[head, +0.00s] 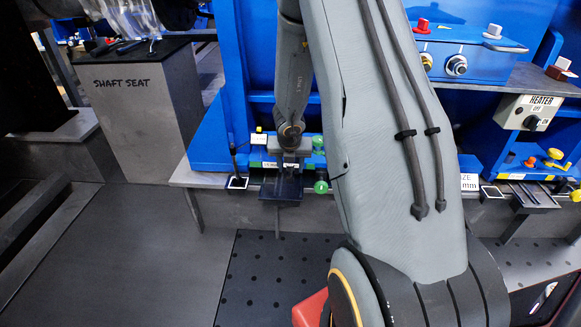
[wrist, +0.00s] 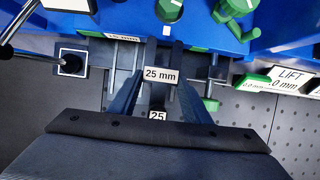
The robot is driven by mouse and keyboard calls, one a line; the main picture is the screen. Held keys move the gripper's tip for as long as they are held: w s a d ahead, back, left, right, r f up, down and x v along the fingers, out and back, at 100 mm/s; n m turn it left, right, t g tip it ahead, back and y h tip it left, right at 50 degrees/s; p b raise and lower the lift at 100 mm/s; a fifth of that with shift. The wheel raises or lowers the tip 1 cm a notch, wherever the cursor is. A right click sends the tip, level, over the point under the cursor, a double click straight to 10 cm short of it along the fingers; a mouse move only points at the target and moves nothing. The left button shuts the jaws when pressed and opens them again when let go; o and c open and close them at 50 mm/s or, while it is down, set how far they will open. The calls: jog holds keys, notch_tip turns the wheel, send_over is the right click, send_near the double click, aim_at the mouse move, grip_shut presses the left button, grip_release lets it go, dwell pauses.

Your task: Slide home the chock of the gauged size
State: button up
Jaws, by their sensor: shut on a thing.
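My gripper (wrist: 163,56) is shut on a chock (wrist: 160,76) labelled "25 mm", held between the two dark fingers in the wrist view. A second small tag reading "25" (wrist: 157,117) shows nearer the wrist. The fingertips point at the lower front of the blue machine (wrist: 204,30), by grey rails below it. A partly covered label ending in "5 mm" (wrist: 122,37) lies at the left of the fingers. In the head view my gripper (head: 290,165) is low at the machine's front edge; the chock cannot be made out there. I cannot tell how far the chock sits in a slot.
Green knobs (head: 320,187) stand close to the right of my gripper. A lever with a black square base (head: 237,183) is close on the left.

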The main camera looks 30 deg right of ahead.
jog(key=shift+f+b, duration=3.1)
jog(key=shift+b, duration=1)
jog(key=shift+f+b, duration=0.3)
jog(key=shift+b, duration=0.2)
jog(key=o, duration=1.6)
